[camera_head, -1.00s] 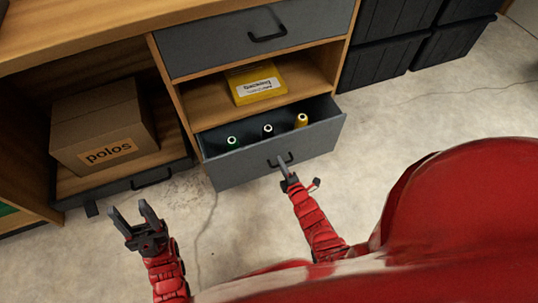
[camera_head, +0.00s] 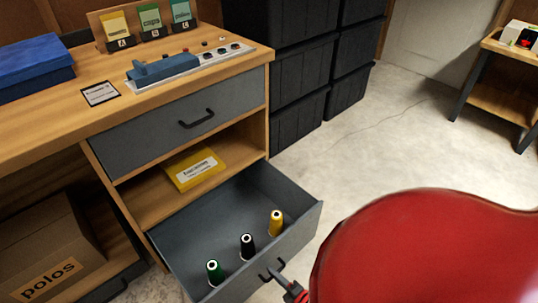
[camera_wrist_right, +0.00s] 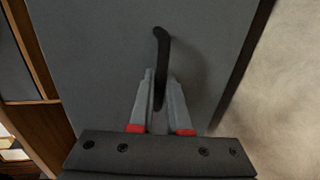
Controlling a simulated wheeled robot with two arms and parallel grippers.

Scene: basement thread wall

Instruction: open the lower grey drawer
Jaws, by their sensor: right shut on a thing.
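The lower grey drawer (camera_head: 312,222) stands pulled well out of the wooden desk in the head view. Inside it a green spool (camera_head: 214,271), a black spool (camera_head: 247,246) and a yellow spool (camera_head: 276,223) stand upright near its front. My right gripper (camera_head: 280,274) is at the drawer front, shut on its dark handle (camera_head: 263,276). In the right wrist view the two fingers (camera_wrist_right: 159,100) close around the handle (camera_wrist_right: 161,45), against the grey drawer front (camera_wrist_right: 95,50). My left gripper is not in view.
Above is a shut upper grey drawer (camera_head: 180,122) and an open shelf with a yellow box (camera_head: 194,168). A cardboard box marked polos (camera_head: 40,245) sits at lower left. Black bins (camera_head: 300,65) stand behind the desk. The concrete floor (camera_head: 400,150) on the right is clear.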

